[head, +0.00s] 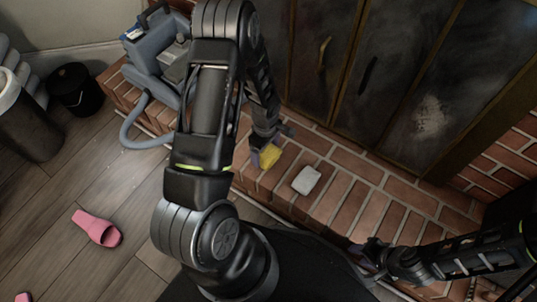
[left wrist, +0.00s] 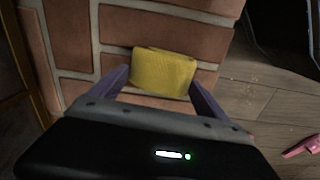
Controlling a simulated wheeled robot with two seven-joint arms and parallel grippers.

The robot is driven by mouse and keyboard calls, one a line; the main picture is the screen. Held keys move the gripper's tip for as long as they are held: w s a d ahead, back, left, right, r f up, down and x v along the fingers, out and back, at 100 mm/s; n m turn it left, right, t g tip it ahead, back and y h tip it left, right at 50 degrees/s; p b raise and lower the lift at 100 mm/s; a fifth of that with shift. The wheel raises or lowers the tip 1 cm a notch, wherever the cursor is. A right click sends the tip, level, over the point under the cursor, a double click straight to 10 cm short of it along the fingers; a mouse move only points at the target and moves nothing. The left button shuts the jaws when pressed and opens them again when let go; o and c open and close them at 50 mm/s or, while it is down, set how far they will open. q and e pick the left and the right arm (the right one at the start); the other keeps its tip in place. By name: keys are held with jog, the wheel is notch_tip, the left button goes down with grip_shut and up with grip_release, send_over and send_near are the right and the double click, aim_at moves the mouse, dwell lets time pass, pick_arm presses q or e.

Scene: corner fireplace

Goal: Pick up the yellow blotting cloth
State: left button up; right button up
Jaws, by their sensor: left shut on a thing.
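The yellow blotting cloth (head: 270,156) is at the brick hearth in the head view, at the end of my left arm. In the left wrist view the cloth (left wrist: 163,72) looks like a folded yellow block between two purple fingers. My left gripper (head: 259,153) is shut on it; the fingers (left wrist: 160,88) touch its two sides. I cannot tell whether the cloth still touches the bricks. My right gripper (head: 372,262) is low at the right of the head view, over the hearth's front edge, and its fingers are too small and dark to read.
A white block-like item (head: 306,180) lies on the brick hearth (head: 345,205) right of the cloth. Dark metal fireplace doors (head: 375,75) stand behind. A grey-blue machine with a hose (head: 160,50) is at the back left. A pink slipper (head: 97,228) lies on the wooden floor.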

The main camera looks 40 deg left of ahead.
aim_at(266, 151)
pick_arm(q)
jog(key=shift+c, duration=0.2)
notch_tip(266, 151, up, 9)
jog(key=p, duration=0.3)
jog(key=shift+f, duration=0.1)
jog(key=shift+r, duration=0.6)
